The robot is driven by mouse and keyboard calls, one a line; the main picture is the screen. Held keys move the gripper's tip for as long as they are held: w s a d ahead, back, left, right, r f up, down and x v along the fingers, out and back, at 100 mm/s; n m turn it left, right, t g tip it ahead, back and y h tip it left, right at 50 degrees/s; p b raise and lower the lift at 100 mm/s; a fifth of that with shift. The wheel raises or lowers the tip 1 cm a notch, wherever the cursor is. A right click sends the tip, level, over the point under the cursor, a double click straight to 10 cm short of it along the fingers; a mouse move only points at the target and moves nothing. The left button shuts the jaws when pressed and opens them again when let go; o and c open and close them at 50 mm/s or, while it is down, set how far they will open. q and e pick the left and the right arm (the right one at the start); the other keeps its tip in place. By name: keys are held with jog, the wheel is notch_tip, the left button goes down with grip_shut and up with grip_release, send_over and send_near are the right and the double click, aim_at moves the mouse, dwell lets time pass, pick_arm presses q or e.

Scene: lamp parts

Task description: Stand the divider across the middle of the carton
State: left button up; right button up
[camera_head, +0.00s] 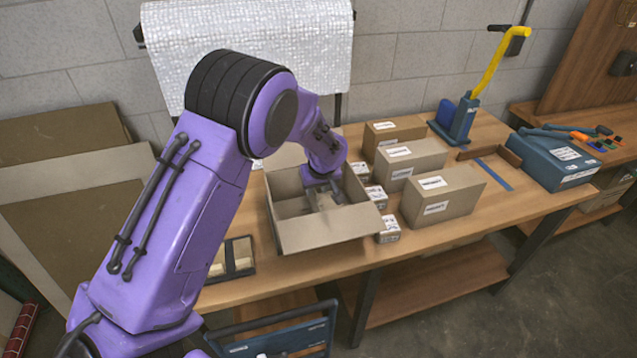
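The open carton (327,238) stands on the wooden bench, with its near flap folded outward. My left gripper (326,200) reaches down into the carton from above, near its middle. Its fingers are small and dark against the cardboard, and I cannot tell whether they are open or shut on something. I cannot make out the divider clearly; brown cardboard shows inside around the fingers, and my arm hides part of the carton's far side. My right gripper is not in view.
Several small white boxes (389,229) stand close to the carton's right side. Larger brown boxes (441,196) stand further right. A tray (233,259) lies left of the carton. A blue and yellow tool (466,117) and a blue case (553,160) are at the right.

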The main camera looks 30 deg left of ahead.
pick_arm(q)
jog(key=v, duration=0.7)
jog(key=shift+b, duration=0.35)
jog(key=shift+s, duration=0.1)
